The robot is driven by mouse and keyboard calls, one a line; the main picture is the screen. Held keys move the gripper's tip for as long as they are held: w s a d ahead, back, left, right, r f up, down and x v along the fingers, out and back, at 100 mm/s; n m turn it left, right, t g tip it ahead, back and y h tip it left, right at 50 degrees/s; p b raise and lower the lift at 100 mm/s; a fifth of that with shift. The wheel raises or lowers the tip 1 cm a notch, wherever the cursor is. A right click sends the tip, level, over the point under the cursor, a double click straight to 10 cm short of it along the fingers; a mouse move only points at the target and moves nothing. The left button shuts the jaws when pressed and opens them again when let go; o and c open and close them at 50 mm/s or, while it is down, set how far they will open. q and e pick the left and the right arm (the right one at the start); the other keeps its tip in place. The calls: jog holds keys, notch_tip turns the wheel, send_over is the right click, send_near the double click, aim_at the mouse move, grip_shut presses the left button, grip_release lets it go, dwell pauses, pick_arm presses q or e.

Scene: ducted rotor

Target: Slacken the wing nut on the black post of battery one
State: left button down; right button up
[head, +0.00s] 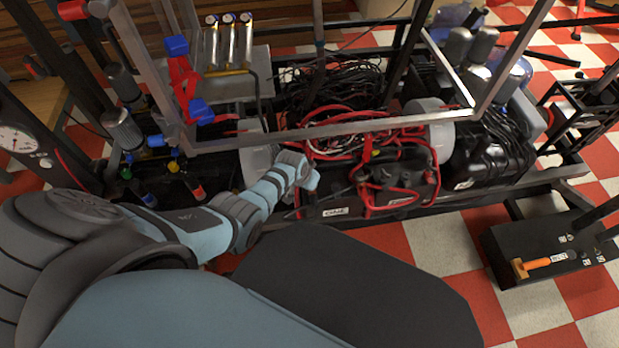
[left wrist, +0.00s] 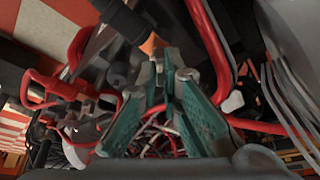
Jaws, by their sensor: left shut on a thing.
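Battery one (head: 335,211) is a black case with a white "ONE" label, low in the frame in the head view. Red cables run over its top and partly cover it. My left gripper (head: 312,178) reaches it from the left, at the left end of its top. In the left wrist view the teal fingers of my left gripper (left wrist: 168,66) are close together at the tips, shut on a small grey part that fits the wing nut. The fingers hide most of it, and the black post is not clear. My right gripper is in neither view.
A metal frame bar (head: 330,131) crosses above the batteries. Red cables (left wrist: 205,45) pass close beside the fingers. Black cables (head: 340,82) lie behind. A grey cylinder (head: 258,165) stands left of the gripper.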

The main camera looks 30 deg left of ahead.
pick_arm(q)
jog(key=n+y, duration=0.1)
jog(key=n, duration=0.1)
jog(key=shift+d+n, duration=0.15)
jog(key=shift+n, duration=0.25)
jog(key=n+y, duration=0.1)
jog(key=n, duration=0.1)
jog(key=shift+d+f+n, duration=0.1)
jog(key=shift+f+n, duration=0.05)
jog(key=shift+n, duration=0.15)
jog(key=shift+n+g+y+b, duration=0.35)
jog(key=shift+n+b, duration=0.25)
jog(key=shift+n, duration=0.3)
jog(key=shift+d+n+g+y+b, duration=0.1)
jog(key=shift+n+g+y+b, duration=0.15)
jog(key=shift+n+y+b, duration=0.6)
jog(key=shift+n+g+h+b, duration=0.3)
jog(key=shift+n, duration=0.75)
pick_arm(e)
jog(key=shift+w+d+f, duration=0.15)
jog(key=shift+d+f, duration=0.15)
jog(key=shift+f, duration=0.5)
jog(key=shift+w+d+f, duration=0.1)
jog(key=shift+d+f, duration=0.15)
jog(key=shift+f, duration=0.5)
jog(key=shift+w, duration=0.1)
